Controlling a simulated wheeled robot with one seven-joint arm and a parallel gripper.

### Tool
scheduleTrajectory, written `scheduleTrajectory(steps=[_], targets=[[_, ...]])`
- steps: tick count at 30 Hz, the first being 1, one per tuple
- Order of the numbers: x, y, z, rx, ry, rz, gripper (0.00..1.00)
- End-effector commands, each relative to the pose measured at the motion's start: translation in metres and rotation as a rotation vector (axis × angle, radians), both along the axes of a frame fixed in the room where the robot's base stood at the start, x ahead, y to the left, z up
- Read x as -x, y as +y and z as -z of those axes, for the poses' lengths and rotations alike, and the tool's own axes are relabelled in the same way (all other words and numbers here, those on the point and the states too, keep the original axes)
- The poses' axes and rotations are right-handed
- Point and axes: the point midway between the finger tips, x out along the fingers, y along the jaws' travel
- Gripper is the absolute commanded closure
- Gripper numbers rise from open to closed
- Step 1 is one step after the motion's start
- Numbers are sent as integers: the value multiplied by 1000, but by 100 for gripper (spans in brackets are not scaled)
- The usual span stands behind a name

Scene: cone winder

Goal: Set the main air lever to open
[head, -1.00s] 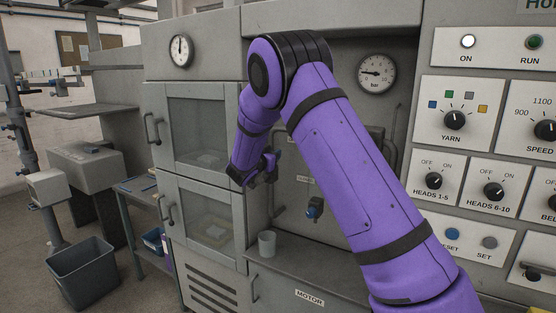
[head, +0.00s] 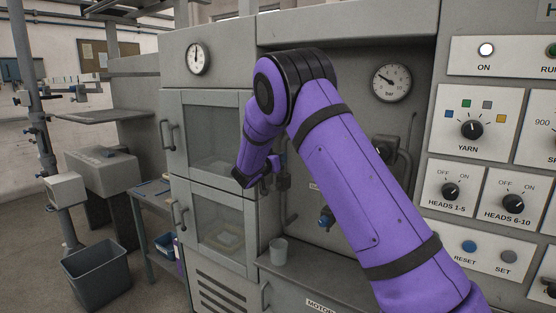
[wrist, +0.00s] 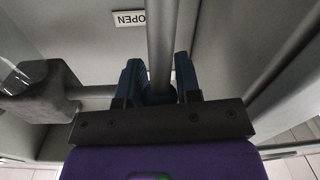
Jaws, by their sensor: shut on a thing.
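In the head view my gripper (head: 270,176) is at the vertical pipe left of the recessed panel, partly hidden by my wrist. In the wrist view its two dark blue fingers (wrist: 159,75) are closed on a dark rounded piece (wrist: 159,96), which I take for the main air lever's end. A grey rod (wrist: 161,40) shows between and beyond the fingers; I cannot tell whether it belongs to the lever. An OPEN label (wrist: 129,19) appears upside down just left of the rod. The lever's angle is mostly hidden.
A round bar gauge (head: 391,83) is on the back panel, its needle pointing up and left. A valve with a blue part (head: 326,217) sits lower right of my gripper. A cup (head: 278,252) stands on the ledge below. A glass-windowed cabinet (head: 211,130) borders the left side.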

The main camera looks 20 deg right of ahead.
Motion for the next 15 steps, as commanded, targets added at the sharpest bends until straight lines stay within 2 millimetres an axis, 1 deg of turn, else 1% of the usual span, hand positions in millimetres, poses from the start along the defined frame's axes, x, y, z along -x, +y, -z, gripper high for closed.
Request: scheduleTrajectory(steps=[2, 3, 5, 6, 15], targets=[[0, 1, 2, -2, 4, -2, 100], [0, 1, 2, -2, 4, -2, 62], [0, 1, 2, -2, 4, -2, 48], [0, 1, 2, -2, 3, -1, 43], [1, 2, 1, -1, 1, -1, 43]])
